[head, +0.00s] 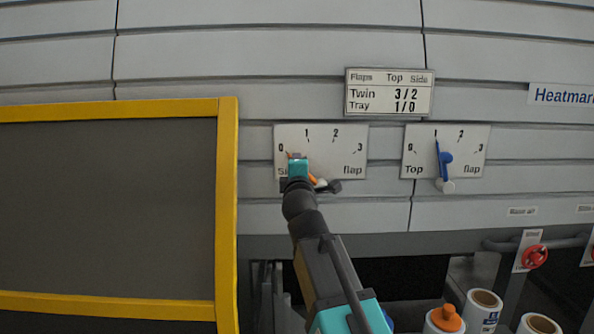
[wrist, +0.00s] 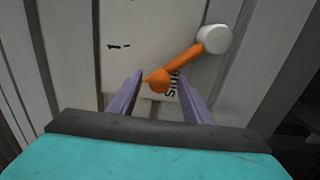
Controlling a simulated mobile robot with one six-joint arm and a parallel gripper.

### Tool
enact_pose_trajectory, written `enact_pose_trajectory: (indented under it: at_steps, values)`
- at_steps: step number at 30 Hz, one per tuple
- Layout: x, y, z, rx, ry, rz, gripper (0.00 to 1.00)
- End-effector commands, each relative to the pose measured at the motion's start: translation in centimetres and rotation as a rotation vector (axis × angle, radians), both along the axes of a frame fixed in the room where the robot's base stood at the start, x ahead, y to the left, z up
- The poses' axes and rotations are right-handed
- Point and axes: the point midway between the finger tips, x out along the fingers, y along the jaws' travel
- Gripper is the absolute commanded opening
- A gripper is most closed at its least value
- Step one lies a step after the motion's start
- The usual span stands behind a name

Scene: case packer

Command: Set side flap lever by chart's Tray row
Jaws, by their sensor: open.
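The chart (head: 390,92) on the wall reads Tray 1/0 under Top and Side, and Twin 3/2. The side flap plate (head: 322,140) carries marks 0 to 3. Its orange lever (head: 313,180) slants up-left from its pivot toward the 0 side, mostly hidden by my gripper (head: 297,157). In the wrist view the orange lever (wrist: 184,60) runs from a pale round hub (wrist: 215,38) to a knob between my fingers (wrist: 160,82). The fingers are open, one on each side; contact cannot be told.
The top flap plate (head: 416,144) is to the right, its blue lever (head: 443,158) pointing near 1. A yellow-framed dark panel (head: 228,200) stands at left. A red valve wheel (head: 535,257) and several capped or rolled containers (head: 483,308) are at lower right.

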Motion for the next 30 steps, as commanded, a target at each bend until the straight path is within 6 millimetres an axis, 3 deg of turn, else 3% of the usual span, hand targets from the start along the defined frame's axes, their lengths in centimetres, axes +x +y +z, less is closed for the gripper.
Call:
enact_pose_trajectory:
  at_steps: [30]
  values:
    - [-11.3, 0.0, -0.1, -0.002, -0.003, 0.000, 0.45]
